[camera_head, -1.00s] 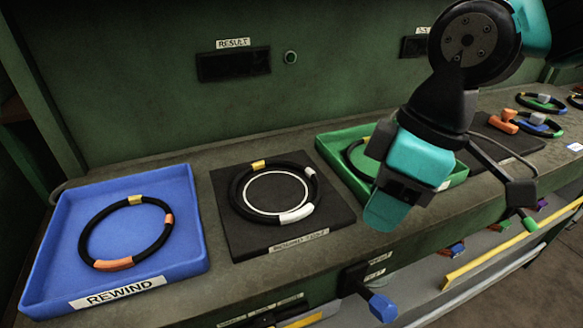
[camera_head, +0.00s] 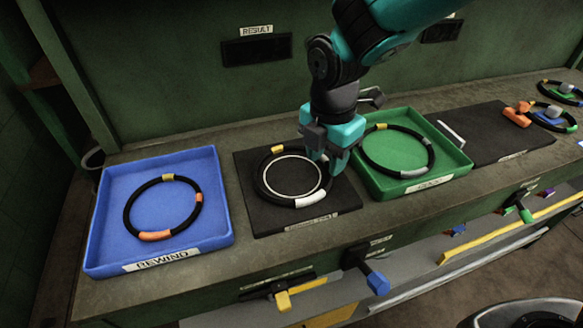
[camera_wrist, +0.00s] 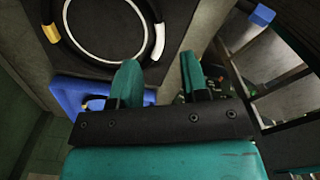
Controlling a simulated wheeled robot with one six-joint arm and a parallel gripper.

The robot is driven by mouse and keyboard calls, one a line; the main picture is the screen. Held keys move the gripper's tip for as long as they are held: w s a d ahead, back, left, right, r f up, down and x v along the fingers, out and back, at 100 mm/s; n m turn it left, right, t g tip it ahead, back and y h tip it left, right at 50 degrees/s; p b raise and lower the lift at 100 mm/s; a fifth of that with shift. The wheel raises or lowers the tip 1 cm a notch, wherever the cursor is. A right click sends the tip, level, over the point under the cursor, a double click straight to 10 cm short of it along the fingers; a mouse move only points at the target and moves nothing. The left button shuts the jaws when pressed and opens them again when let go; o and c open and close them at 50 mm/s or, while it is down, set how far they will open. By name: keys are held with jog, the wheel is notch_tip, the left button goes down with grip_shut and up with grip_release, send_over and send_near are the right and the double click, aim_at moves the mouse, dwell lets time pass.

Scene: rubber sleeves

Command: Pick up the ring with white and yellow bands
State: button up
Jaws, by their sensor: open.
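The black ring (camera_head: 258,181) with a yellow band (camera_head: 277,149) and a white band (camera_head: 310,199) lies flat on a black pad (camera_head: 245,222), around a printed white circle. My gripper (camera_head: 328,168) is above the ring's right side, jaws open and empty, and hides part of it. In the wrist view, the ring (camera_wrist: 82,50) shows at the upper left, with its white band (camera_wrist: 160,42) near the open fingers (camera_wrist: 160,67). The ring is not between the fingers there.
A blue REWIND tray (camera_head: 218,165) on the left holds a ring with yellow and orange bands. A green tray (camera_head: 455,157) on the right holds another banded ring. Farther right are a dark pad (camera_head: 480,135) and more rings. Knobs project below the bench's front edge.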

aim_at(321, 192)
notch_tip(321, 192, down, 4)
jog(key=shift+r, duration=0.25)
jog(key=shift+s+a+f+p, duration=0.15)
jog(key=shift+f+p, duration=1.1)
jog(key=shift+f, duration=1.45)
grip_shut()
